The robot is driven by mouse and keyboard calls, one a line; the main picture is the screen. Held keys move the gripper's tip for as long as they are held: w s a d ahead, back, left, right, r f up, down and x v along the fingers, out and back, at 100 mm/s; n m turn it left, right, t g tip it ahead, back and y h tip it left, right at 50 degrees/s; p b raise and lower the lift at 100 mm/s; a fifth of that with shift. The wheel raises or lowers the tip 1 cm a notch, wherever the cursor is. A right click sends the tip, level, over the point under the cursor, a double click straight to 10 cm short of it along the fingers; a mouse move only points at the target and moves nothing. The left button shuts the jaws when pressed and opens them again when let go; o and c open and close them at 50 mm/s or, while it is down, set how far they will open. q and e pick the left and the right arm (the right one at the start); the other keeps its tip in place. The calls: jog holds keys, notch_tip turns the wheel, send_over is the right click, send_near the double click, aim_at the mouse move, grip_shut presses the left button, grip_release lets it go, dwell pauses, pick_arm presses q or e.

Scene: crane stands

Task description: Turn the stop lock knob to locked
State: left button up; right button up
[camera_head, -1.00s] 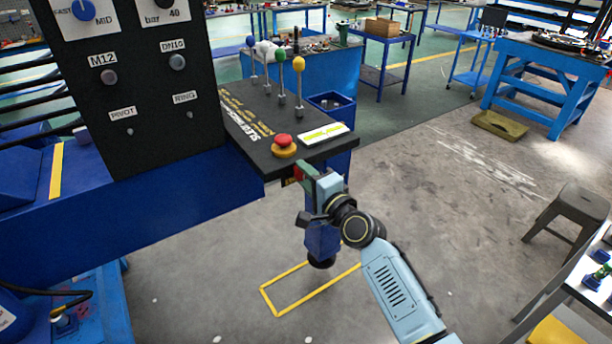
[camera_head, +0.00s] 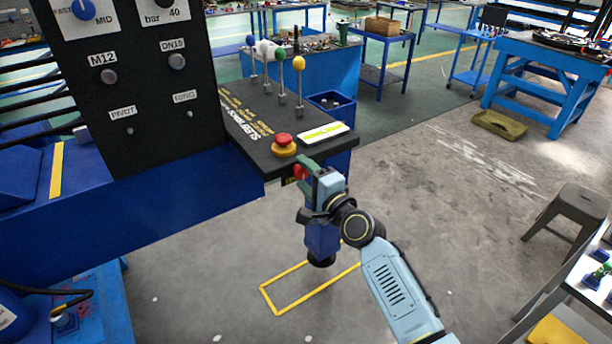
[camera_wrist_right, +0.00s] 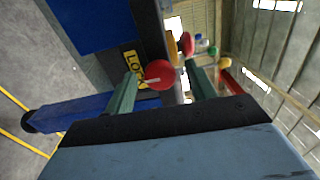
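The stop lock knob is the round red knob (camera_wrist_right: 160,74) on the front face of the console, with a white line on it that lies nearly level in the right wrist view. A yellow label reading "LOCK" (camera_wrist_right: 134,66), partly hidden, sits beside it. My right gripper (camera_wrist_right: 163,80) is open, with its green fingers on either side of the knob and a gap showing at each side. In the head view the right gripper (camera_head: 309,168) is at the console's front edge, and a little of the knob (camera_head: 298,172) shows there. My left gripper is not in view.
The console top (camera_head: 240,118) carries a red mushroom button (camera_head: 284,140) on a yellow base, close above the gripper, and several ball-topped levers (camera_head: 299,64). A black panel (camera_head: 145,90) stands at left. The floor (camera_head: 430,200) on the right is mostly clear.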

jog(key=v, duration=1.3)
jog(key=shift+s, duration=0.15)
jog(key=shift+d+f, duration=0.1)
jog(key=s+d+f+n+g+h+b, duration=0.2)
jog(key=s+f, duration=0.2)
jog(key=f, duration=0.9)
jog(key=s+d+f+n+g+h+b, duration=0.2)
jog(key=s+f, duration=0.2)
jog(key=f, duration=1)
jog(key=s+d+f+n+g+h+b, duration=0.2)
jog(key=s+f+g+b, duration=0.1)
jog(key=f, duration=1)
jog(key=s+d+f+n+g+h+b, duration=0.1)
jog(key=s+d+f+n+g, duration=0.1)
jog(key=s+f, duration=0.6)
jog(key=s+d+f+n+g+h+b, duration=0.1)
jog(key=s+d+f+n+g+b, duration=0.1)
jog(key=s+f, duration=0.6)
jog(key=s+d+f+n+g+h+b, duration=0.1)
jog(key=s+f, duration=0.8)
jog(key=s, duration=1)
jog(key=d+n+g+b, duration=0.1)
jog(key=d+n+g, duration=0.1)
jog(key=d+n, duration=0.1)
jog(key=shift+d+n+g, duration=0.3)
jog(key=shift+n, duration=0.1)
